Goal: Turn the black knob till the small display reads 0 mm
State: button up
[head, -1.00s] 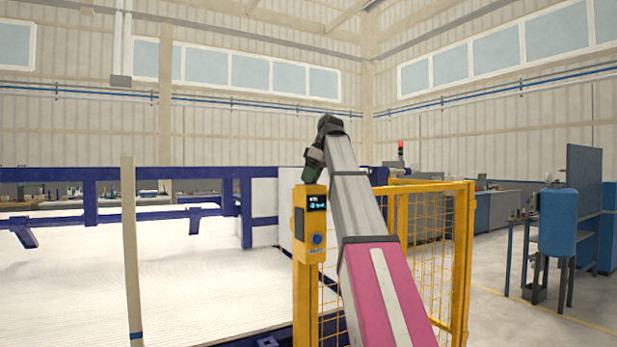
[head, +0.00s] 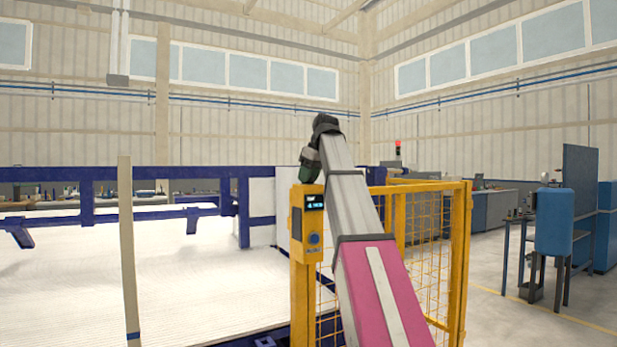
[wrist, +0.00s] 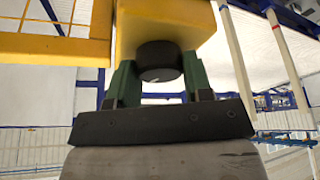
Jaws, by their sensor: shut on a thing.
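The black knob (wrist: 157,73) sits on the underside of a yellow box (wrist: 165,28) in the wrist view. The green fingers of my gripper (wrist: 159,62) stand on either side of the knob and are shut on it. A pale mark shows on the knob's face. In the head view my gripper (head: 308,172) is at the top of the yellow post box (head: 307,250), and the knob is hidden there. The small display (head: 314,202) on the box's front is lit with pale blue characters, too small to read surely.
A yellow mesh fence (head: 440,250) runs right of the post. A blue frame (head: 245,210) and a wide white ribbed surface (head: 70,270) lie to the left. A beige pole (head: 128,250) stands in front.

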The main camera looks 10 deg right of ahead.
jog(key=shift+m+t+h, duration=0.3)
jog(key=shift+m+h, duration=0.1)
jog(key=shift+m, duration=0.8)
jog(key=o, duration=0.9)
jog(key=shift+r, duration=0.15)
